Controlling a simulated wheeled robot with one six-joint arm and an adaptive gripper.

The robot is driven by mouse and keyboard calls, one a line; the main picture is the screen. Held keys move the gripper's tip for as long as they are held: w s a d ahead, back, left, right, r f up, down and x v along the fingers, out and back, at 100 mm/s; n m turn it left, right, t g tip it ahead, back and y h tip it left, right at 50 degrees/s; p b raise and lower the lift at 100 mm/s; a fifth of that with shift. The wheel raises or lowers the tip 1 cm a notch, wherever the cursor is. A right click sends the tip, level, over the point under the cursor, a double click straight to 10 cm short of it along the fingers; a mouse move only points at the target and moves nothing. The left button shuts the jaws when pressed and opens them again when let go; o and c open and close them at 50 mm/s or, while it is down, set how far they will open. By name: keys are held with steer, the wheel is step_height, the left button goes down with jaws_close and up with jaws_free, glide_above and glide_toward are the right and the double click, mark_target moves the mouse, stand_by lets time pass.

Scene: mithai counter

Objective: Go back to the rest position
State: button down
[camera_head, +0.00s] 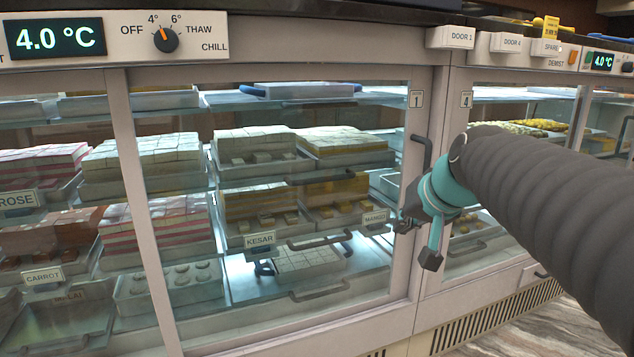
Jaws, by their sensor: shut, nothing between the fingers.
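My gripper (408,220) is in the middle right of the head view, at the end of my grey sleeved arm with teal wrist parts. It is in front of the frame post between door 1 and door 4 of the glass display case (427,285), just below the dark upright handle (424,152). It is shut and empty. I cannot tell whether it touches the post or the handle, as the wrist hides part of that area.
Door 1's glass (300,105) looks closed, with trays of sweets behind it. A temperature display (58,39) and a dial (165,39) are on the top panel. The door 1 label block (451,37) juts out above the handle. Marble floor (540,330) is free at lower right.

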steer(key=s+f+n+g+h+p, duration=0.1)
steer(key=s+f, duration=0.6)
steer(key=s, duration=0.4)
steer(key=s+f+g+h+p, duration=0.1)
steer(key=s+f+g, duration=0.1)
steer(key=s+f, duration=0.5)
steer(key=shift+s+d+n+p, duration=0.3)
steer(key=shift+s+d+n, duration=0.1)
steer(key=shift+s, duration=1.55)
